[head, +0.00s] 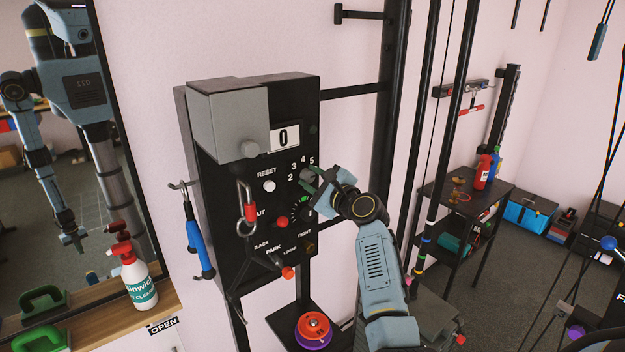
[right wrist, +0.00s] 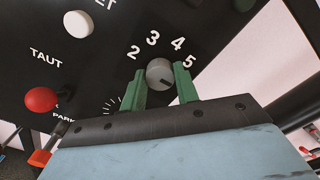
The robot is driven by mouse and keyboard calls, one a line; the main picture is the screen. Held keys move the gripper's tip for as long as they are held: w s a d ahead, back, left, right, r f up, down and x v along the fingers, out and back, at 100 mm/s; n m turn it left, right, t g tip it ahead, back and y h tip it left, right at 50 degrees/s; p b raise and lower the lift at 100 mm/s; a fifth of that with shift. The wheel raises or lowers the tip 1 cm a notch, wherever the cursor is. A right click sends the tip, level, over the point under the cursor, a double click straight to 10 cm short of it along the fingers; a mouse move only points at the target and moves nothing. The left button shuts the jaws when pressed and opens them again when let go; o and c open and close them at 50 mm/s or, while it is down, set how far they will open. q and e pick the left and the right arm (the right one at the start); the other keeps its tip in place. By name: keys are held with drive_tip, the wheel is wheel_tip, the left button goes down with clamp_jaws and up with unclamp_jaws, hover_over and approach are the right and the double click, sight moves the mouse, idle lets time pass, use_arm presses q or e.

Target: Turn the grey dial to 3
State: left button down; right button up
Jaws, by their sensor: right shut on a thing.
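The grey dial (head: 306,175) is on the front of the black panel (head: 222,162), below the printed numbers 2 to 5. It also shows in the right wrist view (right wrist: 158,72) as a round grey knob with a short dark mark on its lower right. The mark does not point at the 3. My right gripper (head: 317,183) has its green fingers on both sides of the dial. In the right wrist view the gripper (right wrist: 162,83) is shut on it, partly hiding the dial's sides. My left gripper is not directly in view.
A white knob (head: 269,186) labelled RESET, a red knob (head: 281,222) and an orange-red lever tip (head: 288,272) are close by on the panel. A grey box (head: 228,124) juts out above. A carabiner (head: 247,232) and a blue-handled tool (head: 198,245) hang at the left.

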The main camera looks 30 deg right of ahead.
drive_tip(key=n+b, duration=0.1)
drive_tip(key=n, duration=0.3)
drive_tip(key=shift+f, duration=0.1)
drive_tip(key=n+b, duration=0.1)
drive_tip(key=n, duration=0.2)
drive_tip(key=shift+n, duration=0.3)
drive_tip(key=n+b, duration=0.1)
drive_tip(key=n, duration=0.2)
drive_tip(key=shift+n, duration=0.3)
drive_tip(key=n, duration=0.3)
drive_tip(key=shift+n+b, duration=0.35)
drive_tip(key=shift+n, duration=0.05)
drive_tip(key=n, duration=1.1)
drive_tip(key=shift+n, duration=0.3)
drive_tip(key=shift+p, duration=0.3)
